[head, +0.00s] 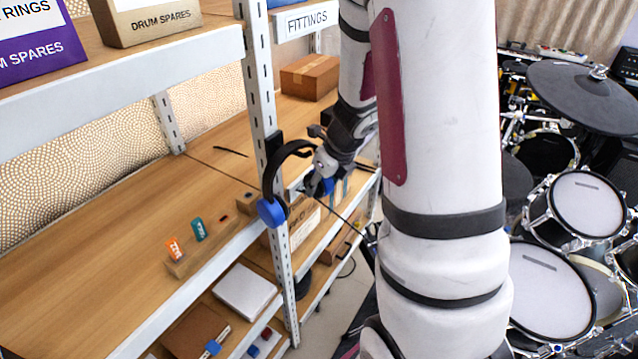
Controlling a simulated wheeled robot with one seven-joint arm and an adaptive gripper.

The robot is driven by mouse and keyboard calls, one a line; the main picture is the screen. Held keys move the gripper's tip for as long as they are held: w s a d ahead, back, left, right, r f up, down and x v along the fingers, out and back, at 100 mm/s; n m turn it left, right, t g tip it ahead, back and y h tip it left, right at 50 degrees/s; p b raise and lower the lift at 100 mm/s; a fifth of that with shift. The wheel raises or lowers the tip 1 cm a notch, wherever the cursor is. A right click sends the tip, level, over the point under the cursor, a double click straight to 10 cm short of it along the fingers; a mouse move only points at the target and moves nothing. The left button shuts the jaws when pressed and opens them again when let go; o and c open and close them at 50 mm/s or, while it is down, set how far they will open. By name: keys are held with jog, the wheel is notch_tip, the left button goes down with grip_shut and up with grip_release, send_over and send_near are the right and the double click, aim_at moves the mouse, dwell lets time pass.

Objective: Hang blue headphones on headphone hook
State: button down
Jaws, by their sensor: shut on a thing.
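The blue headphones (272,212) are in front of the shelf's metal upright in the head view. Their black headband arches over the top. One blue ear cup hangs at the left, and part of the other shows at the right beside my gripper (318,180). My gripper is shut on the headphones at their right side. A black piece on the upright (273,143), just behind the headband, looks like the headphone hook. It is mostly hidden by the headband, and I cannot tell whether the two touch.
The white metal upright (262,80) stands between two wooden shelf bays. A small wooden holder (212,245) with orange and teal items sits on the left shelf. A cardboard box (309,76) stands farther back. A drum kit (585,205) fills the right. My arm hides the middle.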

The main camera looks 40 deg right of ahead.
dwell(0.3)
jog(key=c, duration=1)
grip_release()
jog(key=shift+o, duration=0.2)
jog(key=v, duration=1.2)
jog(key=shift+r, duration=0.15)
